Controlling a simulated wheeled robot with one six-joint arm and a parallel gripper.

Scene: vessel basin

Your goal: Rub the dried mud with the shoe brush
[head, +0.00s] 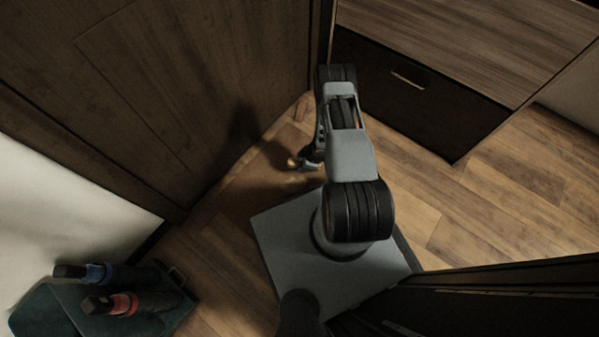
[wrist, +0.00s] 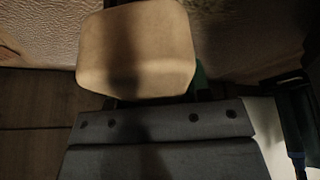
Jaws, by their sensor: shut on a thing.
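My gripper (head: 309,161) is low over the floor beyond my base, shut on the shoe brush. The brush's pale tan, rounded block (wrist: 137,50) fills the upper middle of the wrist view, and a small bit of it shows in the head view (head: 292,162). Its bristles are hidden. Below it is a brown mat-like patch (head: 245,190) on the floor, partly in shadow. In the wrist view a wrinkled brown surface (wrist: 245,25) lies behind the brush. I cannot make out the dried mud, or whether the brush touches the surface.
A dark wooden panelled front (head: 150,90) stands at left and a low drawer cabinet (head: 410,95) at upper right. Plank floor (head: 500,205) is clear at right.

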